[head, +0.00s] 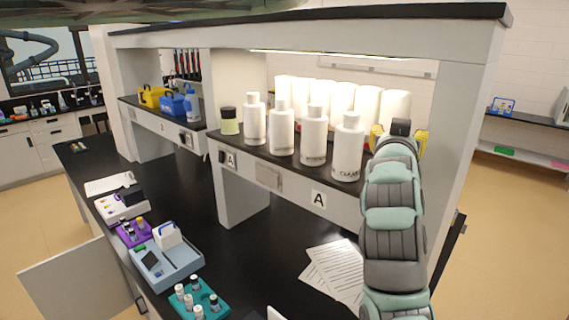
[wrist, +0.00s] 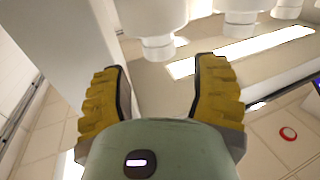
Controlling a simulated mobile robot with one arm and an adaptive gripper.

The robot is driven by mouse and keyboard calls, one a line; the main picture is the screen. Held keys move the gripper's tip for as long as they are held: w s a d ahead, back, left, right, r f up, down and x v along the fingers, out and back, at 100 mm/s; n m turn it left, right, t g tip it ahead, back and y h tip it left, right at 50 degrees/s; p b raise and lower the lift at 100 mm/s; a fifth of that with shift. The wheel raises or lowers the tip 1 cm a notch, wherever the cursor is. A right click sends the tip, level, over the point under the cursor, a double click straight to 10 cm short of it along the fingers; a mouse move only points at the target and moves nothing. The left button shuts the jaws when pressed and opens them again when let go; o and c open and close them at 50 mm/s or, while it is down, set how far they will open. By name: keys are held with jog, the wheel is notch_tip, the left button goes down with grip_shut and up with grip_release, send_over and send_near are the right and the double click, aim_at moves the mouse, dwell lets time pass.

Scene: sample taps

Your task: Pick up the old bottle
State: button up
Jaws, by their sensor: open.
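Several white bottles stand upright in a front row on the black shelf marked A. The rightmost bottle (head: 348,150) is nearest my gripper (head: 400,140) and has dark print low on its front. Another bottle (head: 313,138) stands to its left. I cannot tell which one is the old bottle. My gripper is open, with its yellow fingers at the right end of the shelf. In the wrist view my gripper (wrist: 161,66) is empty between its fingers. A white bottle (wrist: 154,18) shows beyond the fingertips, cap downward in that picture, apart from them.
Larger white containers (head: 340,95) stand behind the bottles. A dark-lidded jar (head: 229,122) is at the row's left. The shelf's upright panel (head: 463,130) is close on my arm's right. Below, the bench holds papers (head: 335,270) and a teal vial rack (head: 198,300).

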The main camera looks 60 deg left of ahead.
jog(key=shift+p+x, duration=0.35)
jog(key=shift+x, duration=0.5)
jog(key=p+x, duration=0.2)
jog(key=x, duration=0.1)
jog(key=shift+w+a+f+p, duration=0.15)
jog(key=shift+w+a+p, duration=0.15)
jog(key=shift+w, duration=0.2)
jog(key=shift+w+a+f+p, duration=0.2)
jog(key=shift+w+p, duration=0.1)
jog(key=shift+w, duration=0.15)
jog(key=shift+w+d+r, duration=0.1)
jog(key=shift+w+d, duration=0.05)
jog(key=shift+w, duration=0.1)
jog(key=shift+s+a+r, duration=0.2)
jog(key=shift+s+a, duration=0.05)
jog(key=shift+s, duration=0.05)
grip_shut()
